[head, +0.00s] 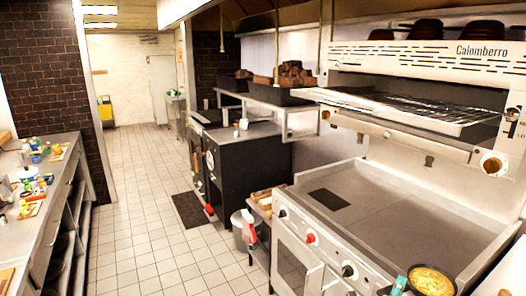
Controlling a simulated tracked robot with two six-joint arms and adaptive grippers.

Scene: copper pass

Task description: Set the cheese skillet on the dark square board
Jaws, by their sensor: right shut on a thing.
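The cheese skillet (432,281), a dark round pan with yellow contents, shows at the bottom right, partly cut off by the picture's lower edge. My right gripper (398,287) is just left of it at the bottom edge, mostly out of the picture, shut on the cheese skillet. The grip itself is hardly visible. The dark square board (328,199) lies flat and bare on the left part of the grey cooktop. The skillet is apart from it, nearer to me and to the right. My left gripper is not in view.
The grey cooktop (400,215) is clear around the board. A grill with a wire rack (410,110) overhangs its back. Red and black knobs (311,238) line the front. A counter with food items (35,190) stands at the left, across a tiled aisle (150,220).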

